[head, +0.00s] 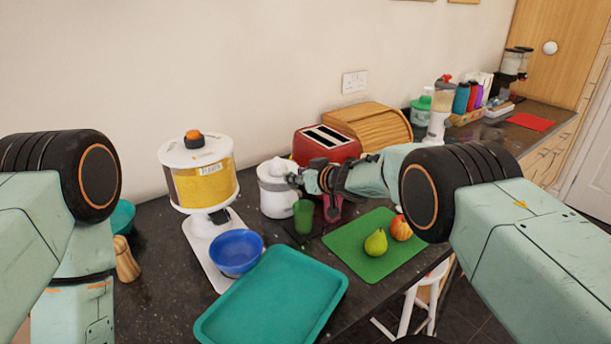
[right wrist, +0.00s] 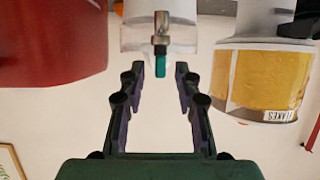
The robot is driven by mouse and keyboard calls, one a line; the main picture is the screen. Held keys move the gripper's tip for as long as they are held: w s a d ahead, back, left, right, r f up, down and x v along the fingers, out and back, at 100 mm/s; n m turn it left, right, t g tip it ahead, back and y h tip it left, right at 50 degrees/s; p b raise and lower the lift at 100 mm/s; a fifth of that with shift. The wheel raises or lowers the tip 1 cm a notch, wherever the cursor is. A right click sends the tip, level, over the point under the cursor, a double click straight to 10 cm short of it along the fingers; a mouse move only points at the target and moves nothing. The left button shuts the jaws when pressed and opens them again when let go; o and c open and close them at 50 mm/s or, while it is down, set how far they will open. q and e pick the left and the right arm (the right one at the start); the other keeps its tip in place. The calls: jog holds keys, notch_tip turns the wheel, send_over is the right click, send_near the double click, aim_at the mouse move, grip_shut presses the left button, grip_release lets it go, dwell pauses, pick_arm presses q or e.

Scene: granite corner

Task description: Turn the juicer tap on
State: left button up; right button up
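The white juicer (head: 272,196) stands on the dark counter in front of the red toaster. In the right wrist view, which is upside down, its pale body (right wrist: 185,32) carries a metal tap (right wrist: 159,25) with a teal lever (right wrist: 160,63). My right gripper (head: 297,180) is at the juicer's right side in the head view and hides the tap there. In the right wrist view my right gripper (right wrist: 160,72) is open, and the lever shows between its fingertips, apart from both. A green cup (head: 303,217) stands below the gripper. My left gripper is out of view.
The red toaster (head: 328,145) stands close behind my right gripper. A cereal dispenser (head: 202,180) and blue bowl (head: 236,252) are at left. A teal tray (head: 272,300) and a green board (head: 375,262) with a pear (head: 376,243) are in front.

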jog(key=v, duration=1.2)
jog(key=shift+a, duration=0.1)
dwell(0.4)
